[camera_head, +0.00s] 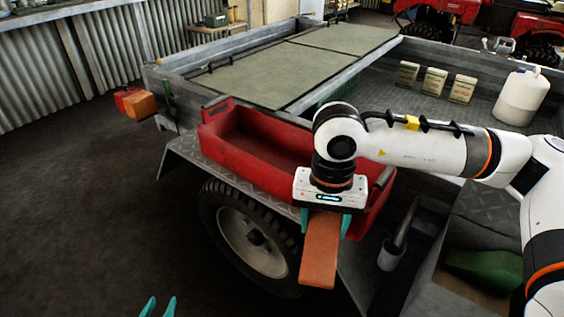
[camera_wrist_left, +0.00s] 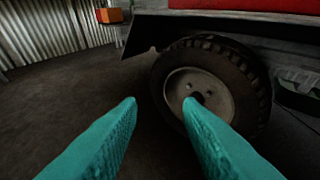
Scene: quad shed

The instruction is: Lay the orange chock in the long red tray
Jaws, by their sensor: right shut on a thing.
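The long red tray (camera_head: 247,150) sits on the trailer's side ledge, along its near edge. The part of it that shows looks empty; its right part is hidden behind my right arm. My right gripper (camera_head: 330,222) is shut on the orange chock (camera_head: 320,255). The chock hangs down in front of the tray's near wall, outside the tray and over the wheel's right side. My left gripper (camera_head: 158,307) shows only its teal fingertips at the bottom edge. In the left wrist view its fingers (camera_wrist_left: 160,110) are apart with nothing between them, facing the wheel.
The trailer wheel (camera_head: 255,235) stands below the tray. An orange and red lamp block (camera_head: 136,104) juts out at the trailer's left corner. Several small bags and a white jug (camera_head: 521,97) stand on the trailer bed. The floor at left is clear.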

